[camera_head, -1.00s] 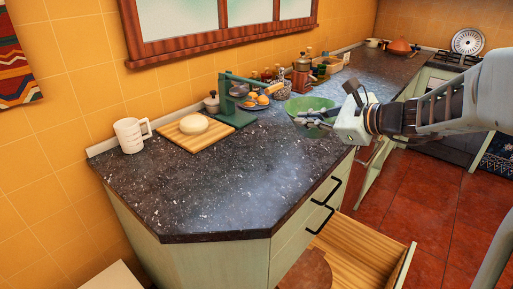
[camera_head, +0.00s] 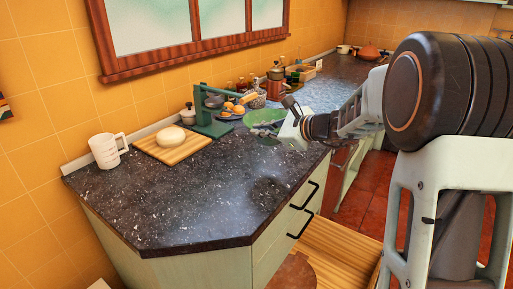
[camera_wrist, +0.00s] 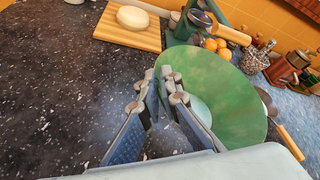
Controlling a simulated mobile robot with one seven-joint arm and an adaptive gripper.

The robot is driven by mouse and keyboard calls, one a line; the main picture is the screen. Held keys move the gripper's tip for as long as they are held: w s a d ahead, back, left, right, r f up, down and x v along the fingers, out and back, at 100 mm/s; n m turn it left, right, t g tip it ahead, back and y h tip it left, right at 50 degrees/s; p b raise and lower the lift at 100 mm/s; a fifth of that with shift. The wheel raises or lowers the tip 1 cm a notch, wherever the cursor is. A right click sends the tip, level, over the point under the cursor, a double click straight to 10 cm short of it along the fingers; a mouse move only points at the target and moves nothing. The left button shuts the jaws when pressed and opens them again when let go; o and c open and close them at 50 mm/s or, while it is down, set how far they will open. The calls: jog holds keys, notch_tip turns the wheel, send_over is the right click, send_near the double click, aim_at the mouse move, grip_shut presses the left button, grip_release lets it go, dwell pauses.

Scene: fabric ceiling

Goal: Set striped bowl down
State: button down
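A green bowl (camera_head: 266,118) is at the far right part of the dark counter (camera_head: 190,205), held by its rim in my gripper (camera_head: 286,114). In the wrist view, the bowl (camera_wrist: 222,85) is wide and shallow, with a pale patch inside. Its left rim passes between the two fingertips of my gripper (camera_wrist: 162,82), which are closed around it. No clear stripes show. Whether the bowl's underside touches the counter cannot be told.
A wooden board (camera_head: 173,150) with a pale round lump and a white mug (camera_head: 107,150) stand to the left. A green scale (camera_head: 211,125), oranges (camera_head: 234,108) and jars are behind. An open drawer (camera_head: 340,255) juts out below. The counter's front is clear.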

jog(key=w+f, duration=0.1)
jog(key=f, duration=0.1)
jog(key=w+f, duration=0.2)
jog(key=w+a+f, duration=0.1)
jog(key=f, duration=0.1)
jog(key=shift+w+a, duration=0.1)
jog(key=shift+w, duration=0.25)
jog(key=shift+f+b, duration=0.35)
jog(key=shift+f, duration=1)
jog(key=shift+f, duration=0.1)
jog(key=shift+f, duration=0.15)
jog(key=c, duration=2.2)
grip_release()
jog(key=shift+o, duration=0.2)
